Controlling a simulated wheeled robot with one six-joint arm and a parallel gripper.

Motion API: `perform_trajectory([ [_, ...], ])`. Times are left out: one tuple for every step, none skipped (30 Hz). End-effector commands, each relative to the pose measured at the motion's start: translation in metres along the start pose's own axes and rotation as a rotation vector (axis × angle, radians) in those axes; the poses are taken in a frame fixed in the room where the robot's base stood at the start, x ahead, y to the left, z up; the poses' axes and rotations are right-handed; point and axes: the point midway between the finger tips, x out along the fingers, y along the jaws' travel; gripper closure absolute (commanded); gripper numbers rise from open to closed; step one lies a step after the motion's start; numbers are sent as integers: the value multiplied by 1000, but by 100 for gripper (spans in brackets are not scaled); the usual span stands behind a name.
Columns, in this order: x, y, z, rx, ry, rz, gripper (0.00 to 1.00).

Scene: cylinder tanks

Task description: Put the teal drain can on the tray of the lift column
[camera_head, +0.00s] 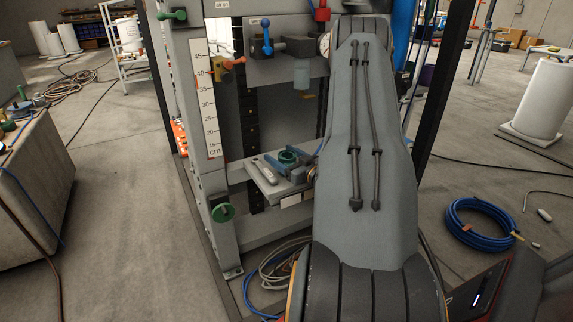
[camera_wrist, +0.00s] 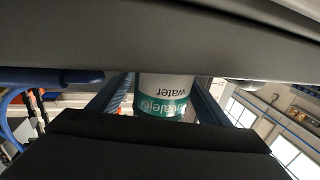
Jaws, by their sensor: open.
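In the wrist view the fingers of my gripper (camera_wrist: 160,98) flank the can. The can looks upright at tray level; its base is hidden, so I cannot tell whether it touches the tray.
A light grey elongated object (camera_head: 264,170) lies on the tray's left part. A centimetre scale (camera_head: 207,100) stands left of the tray. A grey-green cylinder (camera_head: 301,76) hangs under the valve pipe above. A coiled blue hose (camera_head: 480,222) lies on the floor at right.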

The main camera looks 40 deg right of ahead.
Motion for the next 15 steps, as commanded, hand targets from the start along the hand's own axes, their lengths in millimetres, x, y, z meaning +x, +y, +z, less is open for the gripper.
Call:
perform_trajectory([
  [7, -1, 1, -1, 0, -2, 29],
  [9, -1, 1, 0, -1, -2, 29],
  [12, -1, 1, 1, -1, -1, 29],
  [13, -1, 1, 1, -1, -1, 29],
  [13, -1, 1, 1, -1, -1, 29],
  [13, -1, 1, 2, -1, -1, 29],
  [13, -1, 1, 2, -1, -1, 29],
  [13, -1, 1, 1, -1, -1, 29],
  [13, -1, 1, 1, -1, -1, 29],
  [13, -1, 1, 1, -1, -1, 33],
  [13, -1, 1, 1, -1, -1, 38],
  [13, -1, 1, 1, -1, -2, 45],
  [13, -1, 1, 1, -1, -2, 50],
  [13, -1, 1, 1, -1, -2, 55],
  [13, -1, 1, 1, -1, -2, 61],
])
